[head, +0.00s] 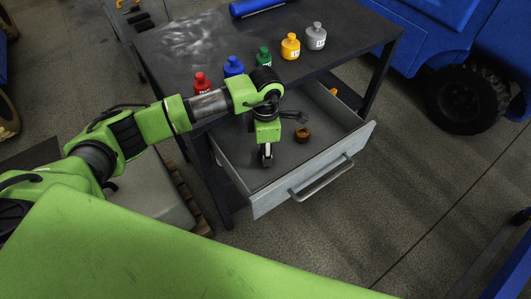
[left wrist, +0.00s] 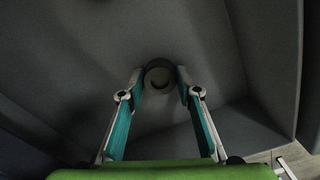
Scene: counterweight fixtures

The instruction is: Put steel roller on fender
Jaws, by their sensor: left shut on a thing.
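My left gripper (head: 266,158) reaches down into the open drawer (head: 282,190) of the dark workbench. In the left wrist view its two fingers (left wrist: 160,84) are shut on the steel roller (left wrist: 159,76), a small round grey piece seen end-on. In the head view the roller is mostly hidden by the gripper. It is low in the drawer; I cannot tell whether it touches the bottom. The blue vehicle's fender (head: 442,42) is at the upper right, above a black tyre. My right gripper is not in view.
A brown ring-shaped piece (head: 302,135) lies in the drawer, right of my gripper. Red (head: 202,84), blue (head: 233,67), green (head: 263,57), yellow (head: 290,47) and grey (head: 315,37) bottles stand on the workbench (head: 165,60). Open floor lies between drawer and vehicle.

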